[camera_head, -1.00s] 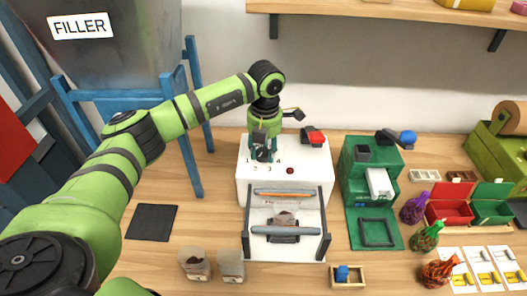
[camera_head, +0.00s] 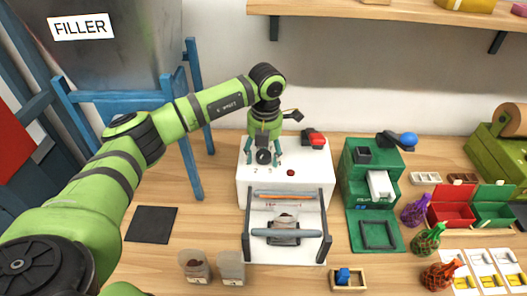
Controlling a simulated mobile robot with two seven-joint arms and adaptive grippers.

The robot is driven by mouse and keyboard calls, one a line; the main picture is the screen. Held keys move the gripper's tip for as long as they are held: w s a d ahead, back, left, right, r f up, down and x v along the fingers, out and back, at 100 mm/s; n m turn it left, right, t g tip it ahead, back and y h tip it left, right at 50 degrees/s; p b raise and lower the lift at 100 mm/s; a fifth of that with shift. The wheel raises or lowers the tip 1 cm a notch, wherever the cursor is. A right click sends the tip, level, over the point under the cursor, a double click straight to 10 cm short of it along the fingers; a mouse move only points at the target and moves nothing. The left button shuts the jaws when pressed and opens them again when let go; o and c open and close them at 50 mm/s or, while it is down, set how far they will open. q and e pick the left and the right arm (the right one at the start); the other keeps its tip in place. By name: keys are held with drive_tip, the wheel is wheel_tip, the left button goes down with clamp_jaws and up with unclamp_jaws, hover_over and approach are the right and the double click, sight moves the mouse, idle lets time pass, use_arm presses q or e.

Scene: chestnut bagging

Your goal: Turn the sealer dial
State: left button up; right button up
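The white sealer (camera_head: 310,182) stands at the centre of the table, with a red button (camera_head: 291,173) and a red switch with a dark lever (camera_head: 313,138) on its top. The round black dial (camera_head: 264,156) sits on the left of its top, with small numbers around it. My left gripper (camera_head: 264,158) points down over the dial, its two teal fingers apart on either side of it. I see gaps between the fingers and the dial. A small bag (camera_head: 284,222) lies in the sealer's front frame between the bars. My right gripper is not in view.
The green machine (camera_head: 372,165) with a blue-knobbed lever stands right of the sealer. Two clear containers (camera_head: 231,266) and a small wooden box (camera_head: 348,281) stand in front. A dark mat (camera_head: 151,225) lies at left. Tied bags (camera_head: 429,238) stand at right.

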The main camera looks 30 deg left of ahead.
sight(265, 156)
use_arm(q)
drive_tip(key=shift+r, duration=0.1)
drive_tip(key=shift+w+r, duration=0.1)
drive_tip(key=shift+r, duration=0.2)
wheel_tip(265, 156, up, 11)
drive_tip(key=shift+d+r, duration=0.15)
drive_tip(key=shift+d, duration=0.1)
idle(0.4)
